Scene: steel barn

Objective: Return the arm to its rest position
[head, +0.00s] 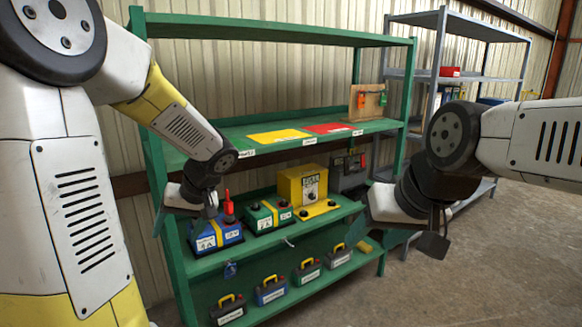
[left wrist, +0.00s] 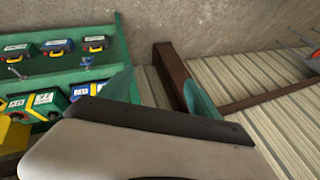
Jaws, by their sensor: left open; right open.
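My left gripper (head: 182,210) hangs in front of the left end of the green shelf rack, close to the blue battery (head: 215,236) on the middle shelf. Its two teal fingertips stand apart in the left wrist view (left wrist: 158,92), with nothing between them. I cannot tell from the head view whether it touches the rack. My right gripper (head: 397,228) is in front of the rack's right end. Its fingers are spread and no held object shows.
The green rack (head: 270,28) carries a green battery (head: 268,217), a yellow charger (head: 302,186), a dark battery (head: 348,171) and several small batteries below. Yellow (head: 278,138) and red (head: 328,128) mats lie on the upper shelf. A grey rack (head: 437,45) stands right; floor (head: 500,260) is clear.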

